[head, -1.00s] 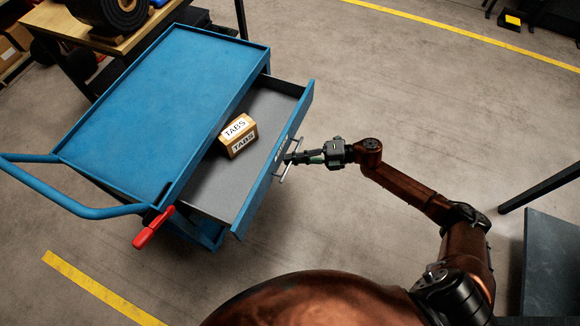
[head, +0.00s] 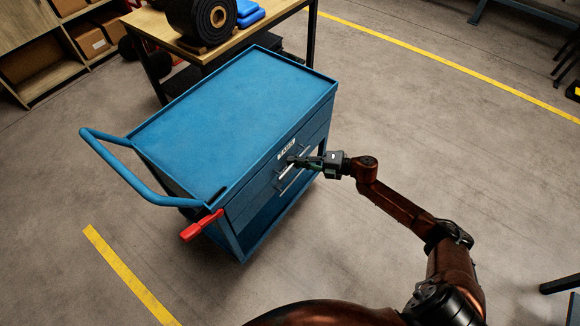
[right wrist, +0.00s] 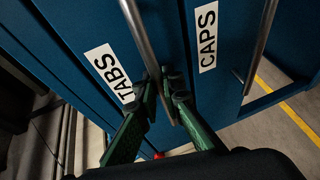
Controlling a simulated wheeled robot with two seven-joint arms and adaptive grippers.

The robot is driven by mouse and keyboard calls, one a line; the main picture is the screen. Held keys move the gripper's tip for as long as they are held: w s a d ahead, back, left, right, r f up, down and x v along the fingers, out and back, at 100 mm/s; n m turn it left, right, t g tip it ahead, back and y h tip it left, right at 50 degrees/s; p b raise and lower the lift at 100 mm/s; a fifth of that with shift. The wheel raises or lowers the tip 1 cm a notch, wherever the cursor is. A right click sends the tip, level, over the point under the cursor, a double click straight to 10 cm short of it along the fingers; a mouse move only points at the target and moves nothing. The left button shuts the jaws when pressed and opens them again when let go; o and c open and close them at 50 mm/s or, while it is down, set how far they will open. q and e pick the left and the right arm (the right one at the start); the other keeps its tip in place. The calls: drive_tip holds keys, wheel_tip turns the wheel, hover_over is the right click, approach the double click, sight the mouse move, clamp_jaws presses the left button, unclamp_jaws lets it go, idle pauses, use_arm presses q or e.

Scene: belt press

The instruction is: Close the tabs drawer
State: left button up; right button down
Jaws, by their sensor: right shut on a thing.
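The tabs drawer (head: 256,184) is the upper drawer of the blue trolley (head: 235,100). Its front sits flush with the trolley, with no gap that I can make out. The right wrist view shows its white TABS label (right wrist: 108,73) and its bar handle (right wrist: 142,35). My right gripper (head: 299,161) is at the drawer front, and its green fingers (right wrist: 166,88) are shut on the handle. The inside of the drawer is hidden under the trolley top. My left gripper is not in view.
A drawer labelled CAPS (right wrist: 207,35) with its own handle (right wrist: 262,45) lies below. A red grip (head: 201,226) and a blue push handle (head: 125,175) stick out at the trolley's left. A wooden table (head: 185,38) stands behind.

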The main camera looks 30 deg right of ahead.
drive_tip(key=c, duration=2)
unclamp_jaws()
drive_tip(key=shift+c, duration=0.2)
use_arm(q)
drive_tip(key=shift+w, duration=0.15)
use_arm(e)
drive_tip(key=v, duration=1.2)
